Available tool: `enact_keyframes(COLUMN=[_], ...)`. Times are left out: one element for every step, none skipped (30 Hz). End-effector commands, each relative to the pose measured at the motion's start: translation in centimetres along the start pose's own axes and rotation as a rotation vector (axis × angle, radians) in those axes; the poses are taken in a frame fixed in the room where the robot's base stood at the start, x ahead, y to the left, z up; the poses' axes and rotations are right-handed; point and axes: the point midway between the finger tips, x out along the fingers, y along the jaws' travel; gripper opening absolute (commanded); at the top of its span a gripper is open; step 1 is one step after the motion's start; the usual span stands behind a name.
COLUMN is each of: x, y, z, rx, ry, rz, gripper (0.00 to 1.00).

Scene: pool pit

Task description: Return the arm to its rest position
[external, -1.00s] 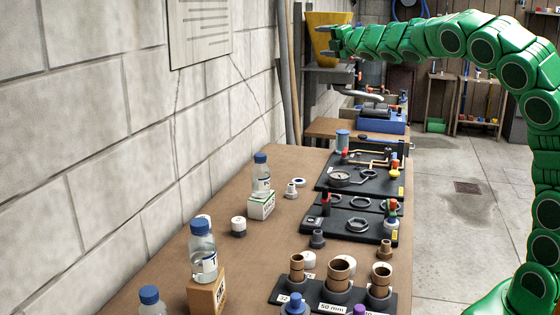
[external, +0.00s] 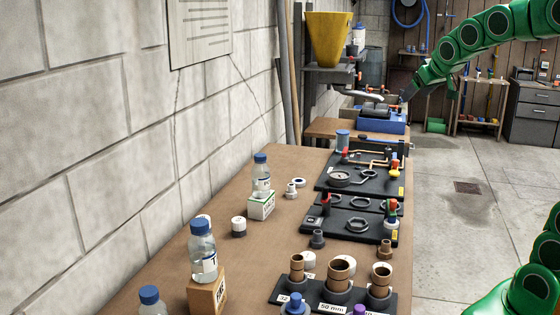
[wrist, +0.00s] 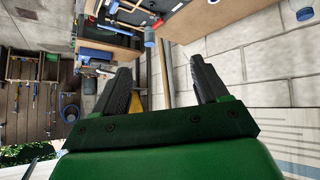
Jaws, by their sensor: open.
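My green arm (external: 485,38) comes in from the right edge of the external view. My gripper (external: 432,88) hangs at its end, pointing down and to the left, in front of the blue device (external: 381,121) on the far bench. In the wrist view my gripper (wrist: 165,85) shows two dark fingers spread well apart with nothing between them. It is open and empty. The middle of my arm is out of frame at the right in the external view.
A yellow hopper (external: 328,38) stands on a shelf by the block wall. The wooden bench (external: 165,262) holds bottles, black fitting boards and pipe pieces. A shelf rack (external: 487,100) and a dark drawer cabinet (external: 535,112) stand at the back. The concrete floor (external: 450,160) at right is clear.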

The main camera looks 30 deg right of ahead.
Motion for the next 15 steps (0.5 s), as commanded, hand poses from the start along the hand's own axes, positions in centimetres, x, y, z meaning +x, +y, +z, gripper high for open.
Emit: enact_keyframes(x=[-0.7, -1.0, -1.2, -1.1, -1.2, -1.4, -1.5, -1.8, -2.1, -2.4, -2.7, -3.2, -3.6, -4.0, -4.7], y=[-0.6, -0.9, -1.1, -1.1, -1.2, -1.3, -1.3, -1.4, -1.5, -1.5, -1.6, -1.7, -1.8, -1.9, -2.0], z=[1.4, 2.1, 3.6, 4.9, 6.3, 7.9, 9.1, 10.4, 12.1, 13.4, 14.9, 17.0, 18.5, 20.1, 22.3], rx=[0.051, 0.083, 0.100, 0.093, 0.089, 0.086, 0.083, 0.081, 0.078, 0.075, 0.071, 0.066, 0.063, 0.060, 0.056], ry=[-0.028, -0.046, -0.080, -0.114, -0.146, -0.184, -0.213, -0.245, -0.286, -0.317, -0.353, -0.405, -0.441, -0.480, -0.535], rz=[-0.024, -0.037, -0.045, -0.043, -0.042, -0.043, -0.044, -0.045, -0.047, -0.048, -0.050, -0.053, -0.055, -0.058, -0.062], gripper=[0.73, 0.73, 0.73, 0.73, 0.73, 0.73, 0.73, 0.73, 0.73, 0.73, 0.73, 0.73, 0.73, 0.73, 0.73])
